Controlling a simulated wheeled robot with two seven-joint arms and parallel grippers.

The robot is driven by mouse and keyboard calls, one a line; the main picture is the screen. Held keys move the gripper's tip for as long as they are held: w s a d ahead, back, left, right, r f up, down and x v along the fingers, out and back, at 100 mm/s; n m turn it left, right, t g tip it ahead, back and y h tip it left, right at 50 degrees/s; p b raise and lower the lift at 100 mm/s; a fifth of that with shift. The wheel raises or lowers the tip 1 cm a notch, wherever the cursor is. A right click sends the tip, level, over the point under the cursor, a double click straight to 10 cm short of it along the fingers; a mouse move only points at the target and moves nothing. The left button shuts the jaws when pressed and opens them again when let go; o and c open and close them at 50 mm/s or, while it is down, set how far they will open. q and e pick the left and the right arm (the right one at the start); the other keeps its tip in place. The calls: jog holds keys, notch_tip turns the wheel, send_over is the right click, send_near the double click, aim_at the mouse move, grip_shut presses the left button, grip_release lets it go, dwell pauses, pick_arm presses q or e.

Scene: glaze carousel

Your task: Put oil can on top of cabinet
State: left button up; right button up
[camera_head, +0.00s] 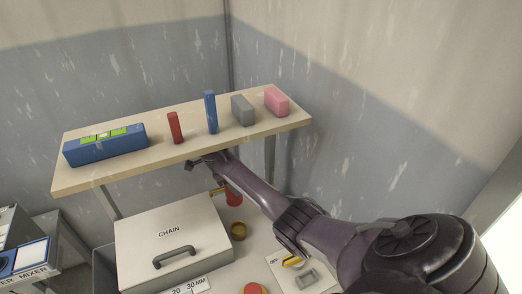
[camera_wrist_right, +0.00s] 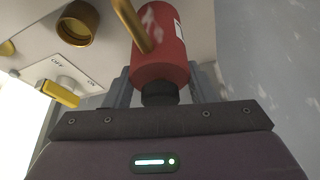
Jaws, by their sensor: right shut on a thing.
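The oil can looks to be the red can (camera_head: 233,198) with a brass spout, below the wooden shelf in the head view. It also shows large in the right wrist view (camera_wrist_right: 165,52), with a black part at its near end. My right gripper (camera_wrist_right: 162,93) is shut on that black part, between dark fingers. In the head view my right arm reaches under the shelf's front edge, and the fingers' hold is not clear. A pale box marked CHAIN (camera_head: 195,225), with a grey handle, stands left of the can; I cannot tell if it is the cabinet. My left gripper is out of view.
The wooden shelf (camera_head: 150,170) overhangs the can. It bears a blue level (camera_head: 105,147), a red block (camera_head: 175,128), a blue block (camera_head: 210,112), a grey block (camera_head: 242,110) and a pink block (camera_head: 277,101). A brass cup (camera_head: 238,231) and a switch panel (camera_head: 308,275) are nearby.

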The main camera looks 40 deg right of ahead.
pick_arm(q)
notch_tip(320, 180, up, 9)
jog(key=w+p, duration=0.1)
jog(key=p, duration=0.6)
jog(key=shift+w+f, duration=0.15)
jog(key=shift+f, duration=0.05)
pick_arm(e)
jog(key=s+f, duration=0.1)
jog(key=s, duration=0.3)
jog(key=s+f, duration=0.1)
jog(key=s, duration=0.2)
jog(key=s+d+f, duration=0.1)
jog(key=s, duration=0.3)
jog(key=shift+s+f, duration=0.3)
jog(key=shift+s, duration=0.05)
jog(key=o, duration=1)
jog(key=shift+f, duration=0.1)
